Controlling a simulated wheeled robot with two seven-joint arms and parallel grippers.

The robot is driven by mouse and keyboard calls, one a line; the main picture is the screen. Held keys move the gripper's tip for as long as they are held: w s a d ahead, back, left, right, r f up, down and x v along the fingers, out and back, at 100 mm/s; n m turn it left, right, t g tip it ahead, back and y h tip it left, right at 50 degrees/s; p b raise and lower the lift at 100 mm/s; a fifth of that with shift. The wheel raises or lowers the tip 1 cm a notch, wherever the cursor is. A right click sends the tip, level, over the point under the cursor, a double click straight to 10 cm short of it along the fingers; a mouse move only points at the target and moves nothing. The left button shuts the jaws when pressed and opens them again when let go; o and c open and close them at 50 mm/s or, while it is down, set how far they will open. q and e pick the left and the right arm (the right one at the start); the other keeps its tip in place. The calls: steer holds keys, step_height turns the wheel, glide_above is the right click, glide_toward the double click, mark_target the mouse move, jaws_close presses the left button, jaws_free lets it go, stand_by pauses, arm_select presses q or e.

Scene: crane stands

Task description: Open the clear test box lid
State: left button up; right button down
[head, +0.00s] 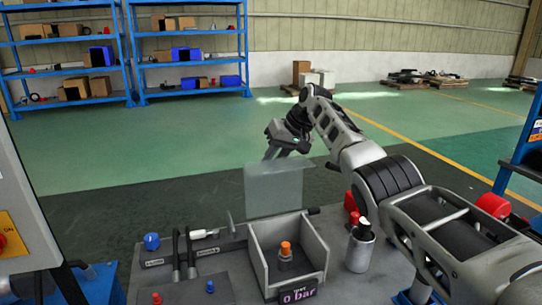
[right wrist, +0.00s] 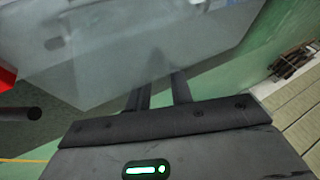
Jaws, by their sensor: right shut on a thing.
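The clear lid (head: 274,190) stands about upright above the back of the grey open-topped test box (head: 316,252). My right gripper (head: 273,154) is at the lid's upper edge, behind it, and shut on it. In the right wrist view the two fingers (right wrist: 158,92) meet the see-through lid panel (right wrist: 110,50), which fills much of the upper picture. An orange-capped fitting (head: 286,250) stands inside the box, and a display reading "0 bar" (head: 298,295) is on its front. My left gripper is not in view.
A metal cup (head: 360,252) holding a bottle stands right of the box, near my right arm. Black-handled tools (head: 184,255) and a blue knob (head: 152,241) are to the left. Blue shelves (head: 134,60) stand far back, with open green floor between.

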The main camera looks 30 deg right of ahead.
stand_by(0.3)
steer(key=c, duration=1.2)
jaws_free()
steer(key=shift+s, duration=0.1)
steer(key=b+v, duration=0.2)
steer(key=v, duration=1.4)
